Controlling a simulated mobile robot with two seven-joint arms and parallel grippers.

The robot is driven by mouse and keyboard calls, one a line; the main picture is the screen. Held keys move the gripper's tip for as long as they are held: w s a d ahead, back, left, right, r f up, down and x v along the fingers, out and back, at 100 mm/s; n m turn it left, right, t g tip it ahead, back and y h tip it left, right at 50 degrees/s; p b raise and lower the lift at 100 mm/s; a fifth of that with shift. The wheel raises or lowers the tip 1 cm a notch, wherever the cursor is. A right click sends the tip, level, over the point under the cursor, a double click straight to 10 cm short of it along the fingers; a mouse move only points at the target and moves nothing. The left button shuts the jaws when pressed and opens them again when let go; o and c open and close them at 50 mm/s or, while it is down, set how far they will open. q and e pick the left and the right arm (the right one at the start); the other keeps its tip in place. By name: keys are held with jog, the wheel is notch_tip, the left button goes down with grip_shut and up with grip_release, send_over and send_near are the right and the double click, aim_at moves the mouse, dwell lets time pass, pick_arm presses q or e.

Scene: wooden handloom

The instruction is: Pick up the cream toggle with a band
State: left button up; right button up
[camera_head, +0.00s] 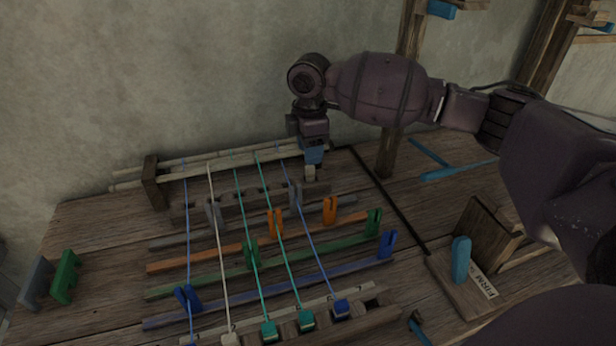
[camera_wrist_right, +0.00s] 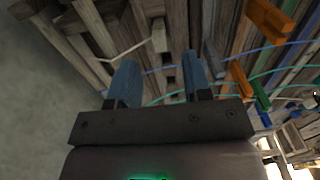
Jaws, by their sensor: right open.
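A small cream toggle (camera_head: 310,173) shows just below my right gripper (camera_head: 313,157) at the back right of the loom in the head view. In the right wrist view the cream toggle (camera_wrist_right: 159,36) lies ahead of the gap between the blue fingers of my right gripper (camera_wrist_right: 160,72). The fingers are apart and nothing is held between them. Another cream block (camera_head: 229,339) sits at the front end of the cream thread. My left gripper is not in view.
Coloured threads (camera_head: 240,210) run across several rails with grey, orange (camera_head: 330,210), green (camera_head: 374,222) and blue clips. Round wooden bars (camera_head: 235,158) lie behind. A wooden post (camera_head: 391,140) stands to the right. A blue peg (camera_head: 461,260) stands by a small sign at right.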

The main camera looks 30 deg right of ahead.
aim_at(310, 167)
jog(key=shift+f, duration=0.65)
notch_tip(310, 167, down, 4)
jog(key=shift+f+b, duration=0.1)
jog(key=shift+b, duration=0.75)
jog(key=shift+f, duration=0.35)
jog(key=shift+r, duration=0.1)
grip_shut()
